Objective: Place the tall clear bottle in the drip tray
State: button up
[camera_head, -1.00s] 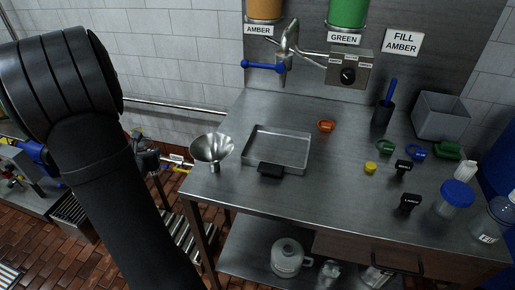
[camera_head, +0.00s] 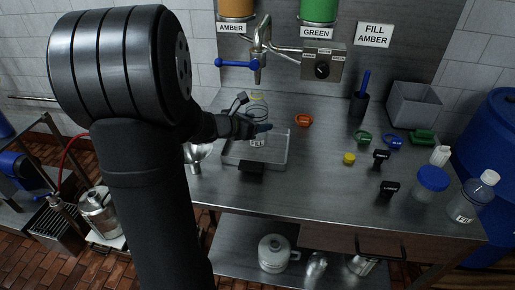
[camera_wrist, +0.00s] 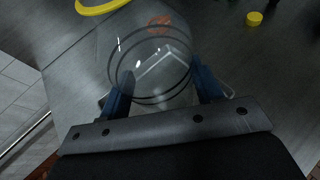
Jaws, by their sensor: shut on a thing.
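I cannot tell whether the base touches the tray floor. In the wrist view the clear bottle (camera_wrist: 150,72) sits between my blue fingers (camera_wrist: 162,82), with the yellow ring (camera_wrist: 100,5) at upper left. The drip tray's pale edge (camera_wrist: 232,92) shows partly behind it.
The tap with a blue lever (camera_head: 238,64) hangs behind the tray. A metal funnel (camera_head: 198,155) is at its left, partly hidden by my arm. A white-capped bottle (camera_head: 468,202) stands far right.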

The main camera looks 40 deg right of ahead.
jog(key=s+d+r+m+g, duration=0.2)
jog(key=s+d+r+g, duration=0.1)
jog(key=s+d+r, duration=0.3)
jog(key=shift+w+a+f, duration=0.55)
jog(key=shift+w+f, duration=1.05)
jog(key=shift+f, duration=0.4)
jog(key=shift+w+a+f, duration=0.55)
jog(key=shift+w+f, duration=1.05)
jog(key=shift+f, duration=0.4)
jog(key=shift+w+a+f, duration=0.55)
jog(key=shift+w+f, duration=1.05)
jog(key=shift+f, duration=0.4)
jog(key=shift+f, duration=0.2)
jog(key=o, duration=1.1)
jog(key=shift+r, duration=0.15)
